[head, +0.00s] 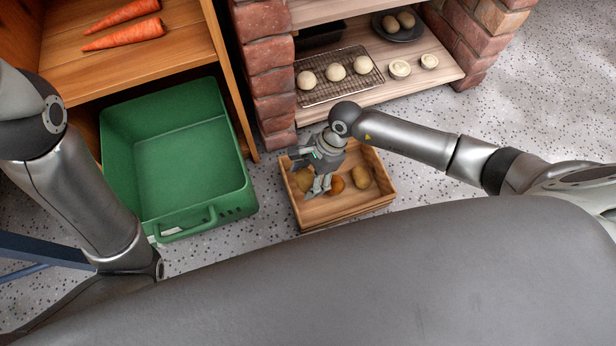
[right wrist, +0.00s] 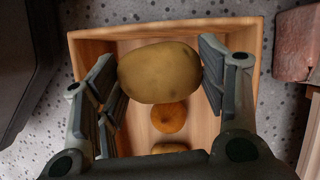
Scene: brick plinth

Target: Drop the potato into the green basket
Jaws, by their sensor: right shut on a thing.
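My right gripper (head: 311,176) is over the left part of a wooden crate (head: 348,212). It is shut on a brown potato (right wrist: 160,72), which sits between both finger pads in the right wrist view. In the head view the fingers partly hide this potato (head: 302,181). I cannot tell whether it touches the crate. The green basket (head: 180,160) stands empty on the floor to the left of the crate. My left arm shows at the left of the head view, but its gripper does not.
An orange round item (head: 336,185) and another potato (head: 361,176) lie in the crate. A wooden shelf (head: 165,53) with two carrots (head: 124,33) overhangs the basket's far side. A brick pillar (head: 268,65) and a shelf with a rack of dough balls (head: 336,73) stand behind.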

